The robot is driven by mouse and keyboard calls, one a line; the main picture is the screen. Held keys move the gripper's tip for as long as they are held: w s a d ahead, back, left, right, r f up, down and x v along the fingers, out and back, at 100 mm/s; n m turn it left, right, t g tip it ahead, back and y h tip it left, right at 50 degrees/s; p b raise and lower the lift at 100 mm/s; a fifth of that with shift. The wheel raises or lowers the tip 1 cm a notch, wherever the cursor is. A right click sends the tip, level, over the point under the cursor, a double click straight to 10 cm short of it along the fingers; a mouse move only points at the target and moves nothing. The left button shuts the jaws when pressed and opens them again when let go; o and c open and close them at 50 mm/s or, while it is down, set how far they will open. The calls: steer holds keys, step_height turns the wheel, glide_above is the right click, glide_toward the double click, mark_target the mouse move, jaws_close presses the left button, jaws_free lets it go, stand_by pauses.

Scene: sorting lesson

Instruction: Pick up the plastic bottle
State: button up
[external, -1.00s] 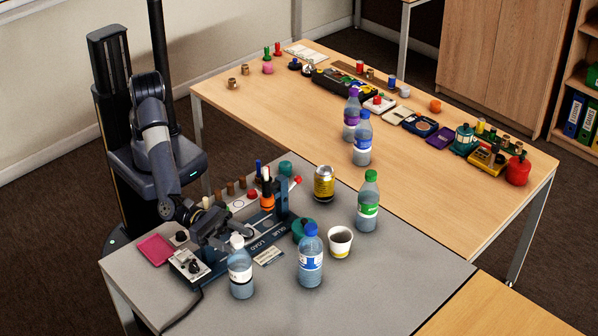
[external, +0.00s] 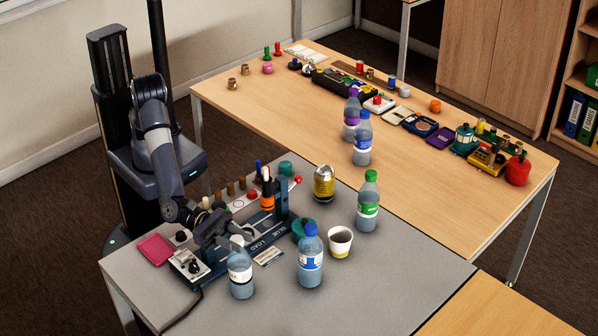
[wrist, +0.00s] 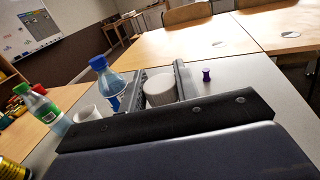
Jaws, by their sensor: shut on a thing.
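The plastic bottle with a white cap (external: 240,276) stands upright near the front of the grey table. My gripper (external: 238,236) is at its top and shut on its cap and neck. In the wrist view the ribbed white cap (wrist: 160,92) sits between the two fingers of my gripper (wrist: 157,84); the bottle's body is hidden there. A blue-capped bottle (external: 311,262) stands to its right, and a green-capped bottle (external: 368,208) stands farther back.
A paper cup (external: 340,242) and a yellow-black can (external: 324,184) stand near the bottles. A dark device with a lever (external: 275,215) lies behind my gripper. Two more bottles (external: 362,146) stand on the wooden table (external: 440,215). The front right of the grey table is clear.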

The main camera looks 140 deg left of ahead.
jaws_close()
steer(key=shift+r, duration=0.1)
